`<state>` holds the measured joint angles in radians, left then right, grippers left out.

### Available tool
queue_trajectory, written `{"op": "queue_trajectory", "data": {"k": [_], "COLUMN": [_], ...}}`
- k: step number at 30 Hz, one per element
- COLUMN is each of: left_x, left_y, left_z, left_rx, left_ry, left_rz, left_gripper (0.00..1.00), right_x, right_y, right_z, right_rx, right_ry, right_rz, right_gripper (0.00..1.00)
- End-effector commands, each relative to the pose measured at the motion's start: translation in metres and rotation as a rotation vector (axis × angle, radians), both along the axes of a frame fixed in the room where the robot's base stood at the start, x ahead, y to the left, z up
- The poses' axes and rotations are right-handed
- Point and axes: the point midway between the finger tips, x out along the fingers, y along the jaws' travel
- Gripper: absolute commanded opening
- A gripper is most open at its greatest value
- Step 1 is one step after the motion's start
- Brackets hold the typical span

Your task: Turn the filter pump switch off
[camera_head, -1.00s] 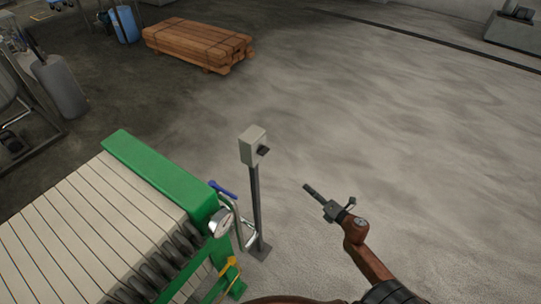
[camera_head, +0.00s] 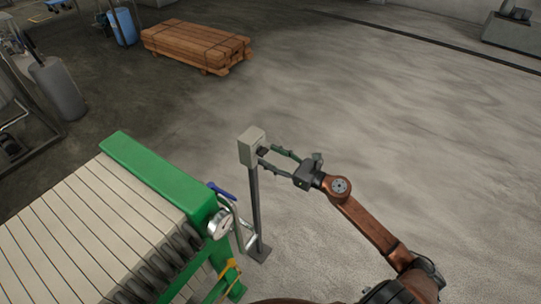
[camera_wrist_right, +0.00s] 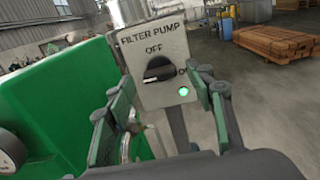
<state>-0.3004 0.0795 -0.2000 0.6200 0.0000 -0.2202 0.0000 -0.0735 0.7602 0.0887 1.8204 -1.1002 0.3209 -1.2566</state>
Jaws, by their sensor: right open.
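The filter pump switch box (camera_head: 251,146) is a grey box on a thin post beside the green filter press. In the right wrist view its face (camera_wrist_right: 158,62) reads FILTER PUMP, with OFF at the top and ON at the right. The black knob (camera_wrist_right: 159,70) lies roughly sideways, toward ON, and a green lamp (camera_wrist_right: 183,91) is lit below it. My right gripper (camera_head: 274,157) is open, its fingers reaching toward the knob from the right. In the wrist view the fingers stand either side of the knob, with no clear contact. My left gripper is not in view.
The green filter press (camera_head: 160,176) with pale plates fills the lower left. A blue-handled valve (camera_head: 221,191) and a gauge (camera_head: 220,224) sit close to the post. Stacked timber (camera_head: 197,43) lies far back. The floor to the right is clear.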

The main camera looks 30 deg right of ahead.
Motion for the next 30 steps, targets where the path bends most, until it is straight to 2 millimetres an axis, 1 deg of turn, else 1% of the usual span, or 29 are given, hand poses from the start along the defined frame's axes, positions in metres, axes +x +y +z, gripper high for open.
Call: {"op": "queue_trajectory", "data": {"k": [3, 11, 27, 29, 30], "left_x": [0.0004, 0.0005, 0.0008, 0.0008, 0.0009], "left_y": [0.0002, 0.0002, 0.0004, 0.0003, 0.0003], "left_z": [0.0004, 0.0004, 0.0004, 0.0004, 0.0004], "left_rx": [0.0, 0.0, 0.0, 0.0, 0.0], "left_ry": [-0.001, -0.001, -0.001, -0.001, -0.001], "left_rz": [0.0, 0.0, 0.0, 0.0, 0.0], "left_gripper": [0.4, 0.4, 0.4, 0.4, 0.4], "right_x": [0.0055, 0.006, 0.0057, 0.0057, 0.0057], "right_y": [0.0025, 0.0026, 0.0022, 0.0022, 0.0022], "right_z": [0.0005, -0.0001, -0.0001, -0.0002, -0.0002], "right_rx": [0.0, 0.001, 0.002, 0.002, 0.002], "right_ry": [-0.001, 0.0, 0.001, 0.001, 0.001], "right_rz": [0.0, 0.0, -0.001, -0.001, -0.001], "right_gripper": [0.49, 0.49, 0.11, 0.07, 0.07]}}
